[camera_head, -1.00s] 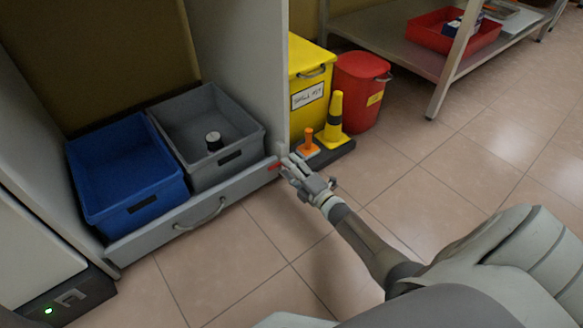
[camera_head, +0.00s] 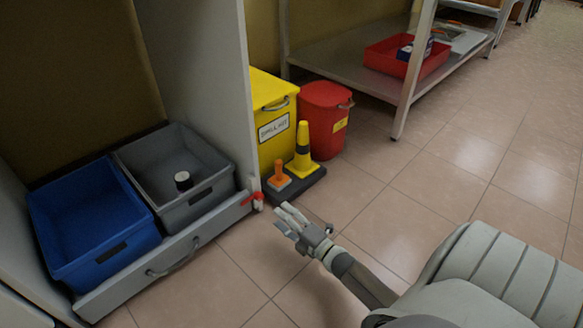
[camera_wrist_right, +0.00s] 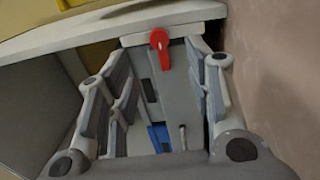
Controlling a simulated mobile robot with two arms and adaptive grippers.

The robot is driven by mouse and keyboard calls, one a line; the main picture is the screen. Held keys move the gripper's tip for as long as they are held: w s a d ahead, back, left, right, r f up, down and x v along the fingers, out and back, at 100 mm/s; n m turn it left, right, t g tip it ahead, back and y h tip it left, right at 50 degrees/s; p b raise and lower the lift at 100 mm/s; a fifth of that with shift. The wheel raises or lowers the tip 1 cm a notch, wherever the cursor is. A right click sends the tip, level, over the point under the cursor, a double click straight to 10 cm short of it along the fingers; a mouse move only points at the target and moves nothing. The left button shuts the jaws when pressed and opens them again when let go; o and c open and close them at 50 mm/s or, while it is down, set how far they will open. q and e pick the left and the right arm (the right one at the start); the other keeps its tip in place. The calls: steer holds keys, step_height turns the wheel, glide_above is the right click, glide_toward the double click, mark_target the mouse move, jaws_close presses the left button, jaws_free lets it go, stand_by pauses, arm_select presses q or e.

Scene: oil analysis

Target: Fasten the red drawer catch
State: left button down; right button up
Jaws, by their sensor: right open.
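The red drawer catch (camera_head: 252,198) sits at the right end of the grey drawer front (camera_head: 180,248), by the cabinet's side panel. In the right wrist view the catch (camera_wrist_right: 160,44) is a red lever with a round head and a tapered arm pointing down the picture, between my finger pairs but beyond them. My right gripper (camera_head: 283,219) is open and empty, just right of the catch and apart from it. Its spread fingers (camera_wrist_right: 160,100) also show in the right wrist view. My left gripper is not in view.
A yellow box (camera_head: 272,112), red bucket (camera_head: 323,122), and yellow and orange cones (camera_head: 302,155) stand behind my right gripper. The floor to the right is clear.

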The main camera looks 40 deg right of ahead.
steer(key=shift+s+d, duration=0.1)
steer(key=shift+s, duration=1.25)
